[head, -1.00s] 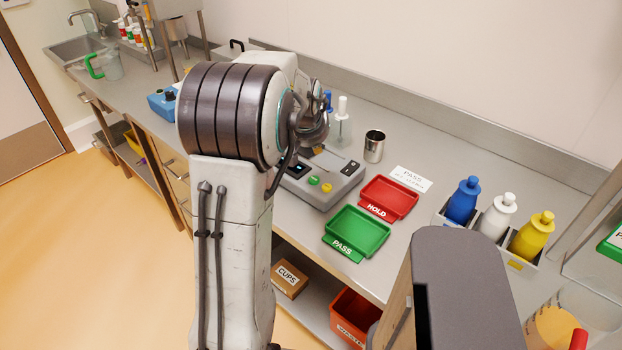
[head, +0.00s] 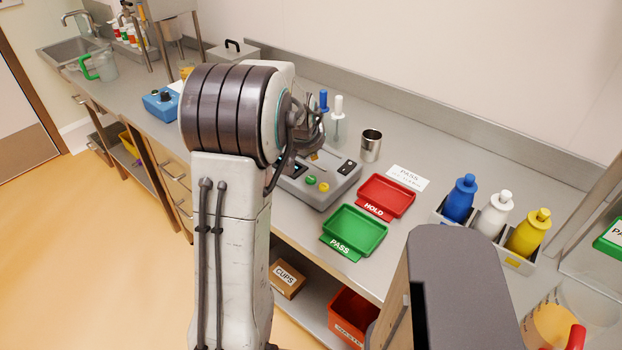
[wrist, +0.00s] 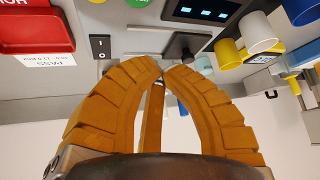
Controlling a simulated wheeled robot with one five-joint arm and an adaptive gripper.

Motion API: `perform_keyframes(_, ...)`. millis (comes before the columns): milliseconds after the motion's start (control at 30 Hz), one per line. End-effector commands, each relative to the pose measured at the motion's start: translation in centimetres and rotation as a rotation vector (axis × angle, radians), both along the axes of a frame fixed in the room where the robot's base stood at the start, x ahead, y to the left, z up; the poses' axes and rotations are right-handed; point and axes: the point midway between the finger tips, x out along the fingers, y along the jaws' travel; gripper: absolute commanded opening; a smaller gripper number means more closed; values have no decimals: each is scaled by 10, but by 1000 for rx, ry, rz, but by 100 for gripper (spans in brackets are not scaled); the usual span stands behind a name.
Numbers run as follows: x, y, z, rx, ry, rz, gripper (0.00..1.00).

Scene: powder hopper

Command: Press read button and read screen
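The grey device (head: 325,193) stands on the bench, partly hidden behind my arm. Its front carries a green button (head: 311,181), a yellow button (head: 323,187) and a small dark screen (head: 295,170). I cannot read which button is the read button. In the wrist view the screen (wrist: 204,11) shows lit pale-blue characters, too small to read. My gripper (wrist: 162,68) has orange ribbed fingers with tips drawn together and nothing visible held. It is over the device's rear part, apart from the buttons; in the head view it is mostly hidden by my arm.
A red HOLD tray (head: 385,193) and a green PASS tray (head: 355,228) lie right of the device. A metal cup (head: 371,146) stands behind them. Blue, white and yellow bottles stand in a rack (head: 483,242) further right. A blue unit (head: 160,103) is at left.

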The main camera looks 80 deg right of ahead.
Motion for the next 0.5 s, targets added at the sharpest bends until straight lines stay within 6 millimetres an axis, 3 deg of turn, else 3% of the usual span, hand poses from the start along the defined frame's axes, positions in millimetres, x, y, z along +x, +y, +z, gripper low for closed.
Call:
perform_keyframes(200, 0, 0, -32, 2, 0, 0, 0)
perform_keyframes(500, 0, 0, -53, 0, 0, 0, 0)
